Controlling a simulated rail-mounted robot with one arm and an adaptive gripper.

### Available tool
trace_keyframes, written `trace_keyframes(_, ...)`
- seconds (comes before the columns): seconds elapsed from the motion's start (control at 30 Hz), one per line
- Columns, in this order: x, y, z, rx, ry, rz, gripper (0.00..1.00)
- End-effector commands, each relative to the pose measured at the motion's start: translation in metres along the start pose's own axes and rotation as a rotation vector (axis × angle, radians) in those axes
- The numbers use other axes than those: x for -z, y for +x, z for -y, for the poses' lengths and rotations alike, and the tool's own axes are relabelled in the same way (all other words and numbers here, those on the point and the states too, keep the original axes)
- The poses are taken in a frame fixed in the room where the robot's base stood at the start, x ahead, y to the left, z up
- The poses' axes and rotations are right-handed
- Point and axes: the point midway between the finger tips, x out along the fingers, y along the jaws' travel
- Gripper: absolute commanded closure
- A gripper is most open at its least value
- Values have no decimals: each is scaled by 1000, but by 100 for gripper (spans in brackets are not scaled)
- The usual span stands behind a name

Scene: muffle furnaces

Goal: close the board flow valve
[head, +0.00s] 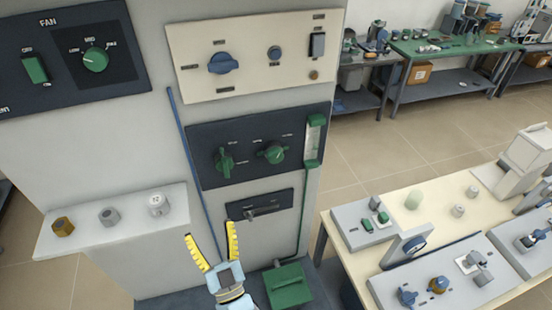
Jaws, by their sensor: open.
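A dark panel (205,140) on the grey cabinet carries two green knobs and a flow gauge (314,141) with green ends. The left green knob (224,161) has its handle roughly upright. The right green knob (273,152) is round with its handle tilted. Their labels are too small to read, so I cannot tell which one is the board flow valve. My gripper (210,231) is open and empty, with yellow fingers pointing up. In the picture it is below the dark panel and the left knob, apart from both knobs.
A shelf (70,240) with several small weights juts out at left. A cream panel (190,85) with a blue knob is above. A green box (288,285) stands below. A bench (385,260) with instruments is at right.

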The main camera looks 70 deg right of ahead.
Motion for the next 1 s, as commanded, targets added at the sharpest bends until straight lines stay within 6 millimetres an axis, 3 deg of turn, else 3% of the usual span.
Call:
trace_keyframes(0.03, -2, 6, -20, -29, -20, 29, 23)
trace_keyframes(0.3, -12, 22, -103, -114, -96, 217, 23)
trace_keyframes(0.6, -4, 15, -179, -146, -166, 402, 23)
trace_keyframes(0.8, 7, 2, -210, -134, -209, 498, 23)
trace_keyframes(1.0, 12, -6, -222, -121, -231, 546, 23)
